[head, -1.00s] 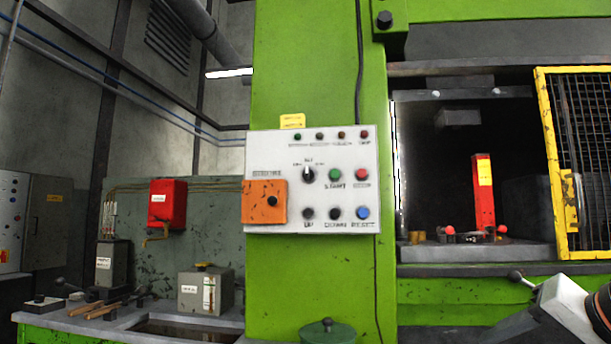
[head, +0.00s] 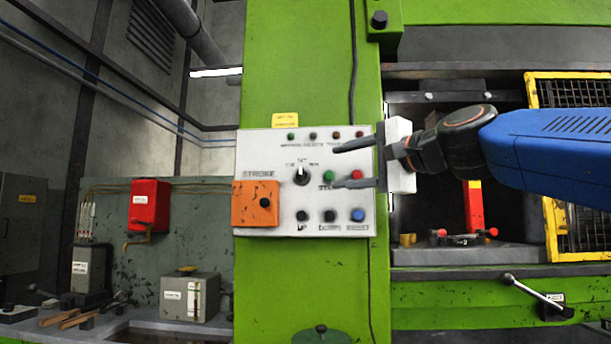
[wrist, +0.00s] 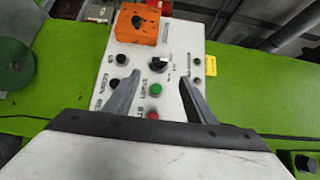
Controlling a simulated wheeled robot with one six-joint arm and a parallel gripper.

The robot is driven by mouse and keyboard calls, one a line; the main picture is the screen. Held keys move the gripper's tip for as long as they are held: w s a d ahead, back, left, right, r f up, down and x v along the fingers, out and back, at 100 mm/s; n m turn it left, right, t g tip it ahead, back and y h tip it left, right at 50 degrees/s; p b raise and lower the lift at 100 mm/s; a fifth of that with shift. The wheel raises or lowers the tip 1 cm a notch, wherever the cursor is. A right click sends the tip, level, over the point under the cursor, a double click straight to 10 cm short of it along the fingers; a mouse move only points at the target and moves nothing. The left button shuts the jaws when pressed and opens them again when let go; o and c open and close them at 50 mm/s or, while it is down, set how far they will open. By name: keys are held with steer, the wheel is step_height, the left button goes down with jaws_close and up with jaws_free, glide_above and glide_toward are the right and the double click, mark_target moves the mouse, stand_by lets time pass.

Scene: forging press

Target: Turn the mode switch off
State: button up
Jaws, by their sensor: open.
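The mode switch (head: 301,175) is a black rotary knob with a white pointer on the white control panel (head: 262,144). Its pointer stands about upright, toward the middle of the labels above it. My gripper (head: 343,165) is open and empty, to the right of the knob in the head view, its fingers pointing left over the panel's right part. In the wrist view the knob (wrist: 158,64) lies ahead of and between the two open fingers (wrist: 153,98), apart from them. The green start button (wrist: 156,90) shows between the fingers.
An orange box (head: 255,203) sticks out at the panel's lower left. Black, red and blue buttons (head: 358,215) surround the switch. The press opening with a red block (head: 473,208) and a yellow mesh guard (head: 550,225) are at right. A red box (head: 150,205) hangs at left.

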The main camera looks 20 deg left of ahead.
mark_target(303, 173)
steer(key=x, duration=1.3)
steer(key=shift+w, duration=0.1)
steer(key=c, duration=1)
steer(key=shift+c, duration=0.2)
steer(key=shift+r+n+h, duration=0.1)
steer(key=shift+n+h, duration=0.2)
steer(key=shift+r+n+g+h, duration=0.2)
steer(key=shift+n+g+h, duration=0.2)
steer(key=shift+n+h, duration=0.45)
steer(key=shift+a+r+n+h, duration=0.15)
steer(key=shift+n+h, duration=0.8)
steer(key=shift+h, duration=0.5)
steer(key=shift+a+n+g+h, duration=0.1)
steer(key=shift+n+g+h, duration=0.25)
steer(key=shift+h, duration=0.25)
